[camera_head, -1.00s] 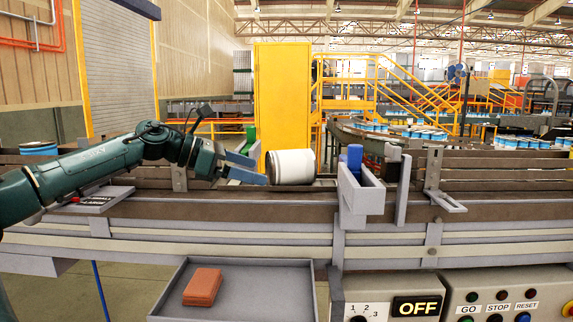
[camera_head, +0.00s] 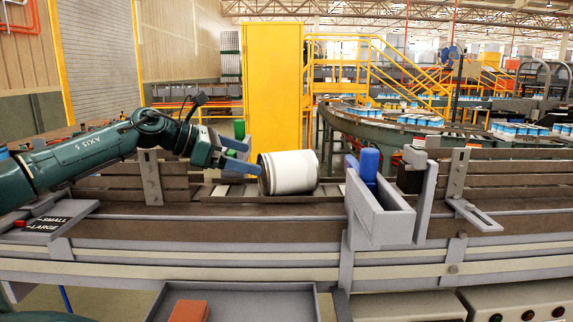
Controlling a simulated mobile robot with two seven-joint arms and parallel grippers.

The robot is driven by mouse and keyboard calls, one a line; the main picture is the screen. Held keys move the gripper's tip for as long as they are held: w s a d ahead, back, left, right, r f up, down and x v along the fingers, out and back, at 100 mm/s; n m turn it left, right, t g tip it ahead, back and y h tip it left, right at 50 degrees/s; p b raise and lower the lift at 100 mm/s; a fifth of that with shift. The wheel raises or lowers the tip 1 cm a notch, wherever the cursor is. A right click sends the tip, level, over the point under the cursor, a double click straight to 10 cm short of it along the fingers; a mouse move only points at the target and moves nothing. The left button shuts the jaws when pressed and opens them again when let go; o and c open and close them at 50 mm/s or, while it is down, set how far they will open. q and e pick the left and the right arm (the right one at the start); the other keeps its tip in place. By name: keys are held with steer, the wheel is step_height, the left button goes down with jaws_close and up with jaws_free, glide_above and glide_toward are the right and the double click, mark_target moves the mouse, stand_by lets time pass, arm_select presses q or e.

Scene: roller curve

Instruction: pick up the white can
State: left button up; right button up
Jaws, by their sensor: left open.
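My right gripper is not in view.
A grey bracket (camera_head: 377,215) with a blue block (camera_head: 369,166) stands right of the can. A grey tray (camera_head: 262,301) with a red-brown block (camera_head: 189,311) lies in front, below the conveyor. A yellow cabinet (camera_head: 273,85) stands behind.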

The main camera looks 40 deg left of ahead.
mark_target(262, 160)
arm_select(q)
steer(key=p+x, duration=0.1)
steer(key=x, duration=0.1)
steer(key=shift+w+d+r, duration=0.1)
steer(key=shift+w+d, duration=0.1)
steer(key=shift+w, duration=0.1)
steer(key=shift+w+d+f, duration=0.1)
steer(key=shift+w+f, duration=0.1)
steer(key=shift+w, duration=0.05)
steer(key=shift+w+d+f+p, duration=0.2)
steer(key=shift+w+p, duration=0.2)
steer(key=shift+p, duration=0.4)
steer(key=p+x, duration=0.2)
steer(key=x, duration=0.1)
steer(key=shift+w+a+f+p, duration=0.1)
steer(key=shift+w+f+p, duration=0.1)
steer(key=shift+w+p, duration=0.1)
steer(key=shift+w+f, duration=0.2)
steer(key=shift+w+d+f, duration=0.1)
steer(key=shift+d+f, duration=0.05)
steer(key=shift+d, duration=0.05)
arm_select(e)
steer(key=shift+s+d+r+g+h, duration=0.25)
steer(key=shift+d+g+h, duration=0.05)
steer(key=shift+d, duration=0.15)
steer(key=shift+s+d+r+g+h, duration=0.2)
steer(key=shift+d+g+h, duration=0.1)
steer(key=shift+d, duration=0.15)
arm_select(q)
steer(key=shift+c, duration=0.6)
